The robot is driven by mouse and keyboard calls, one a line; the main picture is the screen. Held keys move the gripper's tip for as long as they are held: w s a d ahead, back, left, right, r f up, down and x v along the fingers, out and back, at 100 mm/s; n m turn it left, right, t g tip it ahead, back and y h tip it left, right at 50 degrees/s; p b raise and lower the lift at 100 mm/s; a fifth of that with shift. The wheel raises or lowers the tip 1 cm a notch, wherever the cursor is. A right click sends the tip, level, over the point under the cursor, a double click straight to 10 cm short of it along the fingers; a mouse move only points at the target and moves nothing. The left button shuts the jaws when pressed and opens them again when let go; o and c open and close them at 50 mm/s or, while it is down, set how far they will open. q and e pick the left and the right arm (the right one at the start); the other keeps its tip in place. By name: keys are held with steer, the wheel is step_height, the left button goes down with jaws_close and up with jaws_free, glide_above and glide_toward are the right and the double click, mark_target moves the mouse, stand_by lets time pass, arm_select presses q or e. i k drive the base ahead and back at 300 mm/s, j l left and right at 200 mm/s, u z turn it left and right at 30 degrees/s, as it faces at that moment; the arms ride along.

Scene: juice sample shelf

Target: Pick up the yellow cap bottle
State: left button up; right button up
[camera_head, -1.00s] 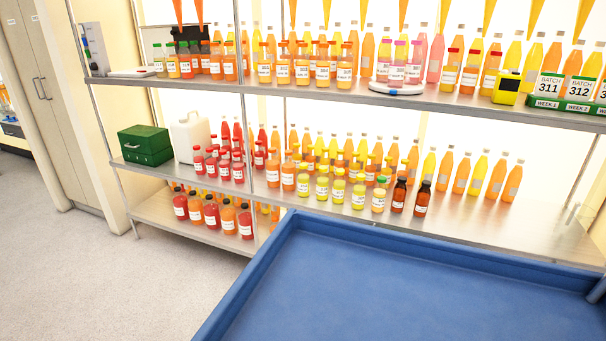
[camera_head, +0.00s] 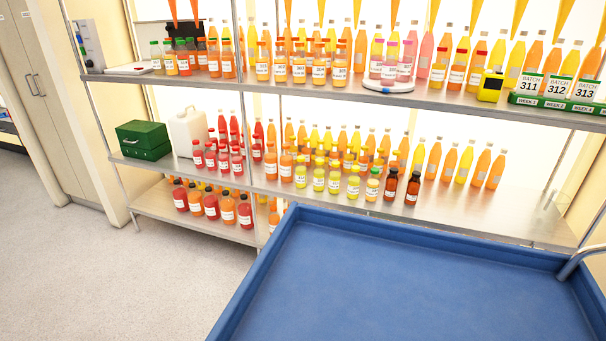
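Several small yellow bottles with white labels and what look like yellow caps stand in a row on the middle shelf (camera_head: 450,217). Among them are one yellow bottle (camera_head: 319,180), another yellow bottle (camera_head: 336,182) and a third yellow bottle (camera_head: 353,187). They stand upright near the shelf's front edge. The caps are small, so their exact shades are hard to tell. Neither of my grippers is in view.
A blue tray (camera_head: 400,290) with raised rims fills the lower right, in front of the shelf, and is empty where seen. Brown bottles (camera_head: 412,188) stand right of the yellow ones, orange bottles (camera_head: 286,167) left. A green box (camera_head: 143,140) is farther left. Grey floor is clear at lower left.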

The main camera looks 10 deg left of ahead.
mark_target(300, 168)
steer(key=j+z, duration=0.3)
steer(key=j, duration=0.6)
steer(key=j+z, duration=0.35)
steer(key=j, duration=0.55)
steer(key=k+j+z, duration=0.1)
steer(key=j+z, duration=0.2)
steer(key=j, duration=0.55)
steer(key=j+z, duration=0.35)
steer(key=j, duration=0.6)
steer(key=i+j+z, duration=0.2)
steer(key=j, duration=0.2)
steer(key=j+z, duration=0.2)
steer(key=j, duration=0.25)
steer(key=i+j+z, duration=0.2)
steer(key=j, duration=0.2)
steer(key=i+j+z, duration=0.2)
steer(key=j, duration=0.2)
steer(key=i+j+z, duration=0.2)
steer(key=j, duration=0.2)
steer(key=j+z, duration=0.2)
steer(key=j, duration=0.25)
steer(key=i+j+z, duration=0.15)
steer(key=j, duration=0.3)
